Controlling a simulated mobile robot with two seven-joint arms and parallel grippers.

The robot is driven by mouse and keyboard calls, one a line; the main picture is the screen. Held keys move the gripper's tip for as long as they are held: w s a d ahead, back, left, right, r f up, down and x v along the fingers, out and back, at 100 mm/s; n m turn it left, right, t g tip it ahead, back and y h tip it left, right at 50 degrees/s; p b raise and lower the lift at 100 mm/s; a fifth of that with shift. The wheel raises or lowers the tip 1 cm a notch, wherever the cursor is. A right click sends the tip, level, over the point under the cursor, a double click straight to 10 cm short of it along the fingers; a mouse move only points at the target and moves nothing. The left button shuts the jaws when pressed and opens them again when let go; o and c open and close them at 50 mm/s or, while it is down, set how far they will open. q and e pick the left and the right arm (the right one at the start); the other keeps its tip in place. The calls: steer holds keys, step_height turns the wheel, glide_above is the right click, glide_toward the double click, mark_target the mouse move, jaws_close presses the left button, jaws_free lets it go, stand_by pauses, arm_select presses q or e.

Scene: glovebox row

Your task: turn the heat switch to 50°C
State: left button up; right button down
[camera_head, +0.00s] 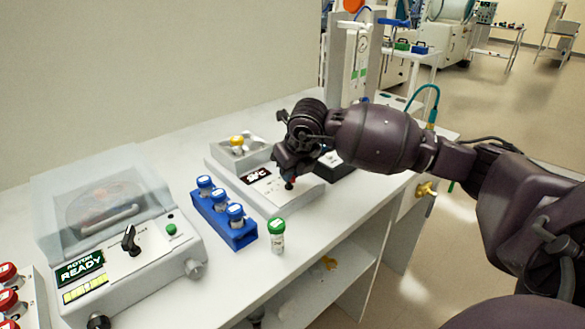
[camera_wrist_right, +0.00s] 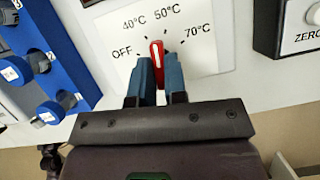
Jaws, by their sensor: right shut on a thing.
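The heat switch is a red knob with a white pointer line, seen in the right wrist view (camera_wrist_right: 157,50). Around it are the printed labels OFF, 40°C, 50°C and 70°C. The pointer stands nearly straight up, seemingly between the 40°C and 50°C marks. My right gripper (camera_wrist_right: 157,82) has its blue fingers shut on the knob from both sides. In the head view, the right gripper (camera_head: 289,180) reaches down onto the white heater block (camera_head: 262,190), whose dark display is partly hidden and hard to read. My left gripper is not in view.
Left of the heater is a blue rack (camera_head: 232,236) with several blue-capped vials, and a green-capped vial (camera_head: 277,236) stands near the bench edge. A centrifuge (camera_head: 120,230) with a clear lid is farther left. A black box (camera_head: 337,166) sits right of the heater.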

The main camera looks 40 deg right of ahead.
steer(key=shift+r+m+h+p, duration=0.1)
steer(key=shift+m+h+p, duration=0.35)
steer(key=shift+m, duration=1.05)
steer(key=c, duration=1.2)
jaws_free()
steer(key=shift+o, duration=0.2)
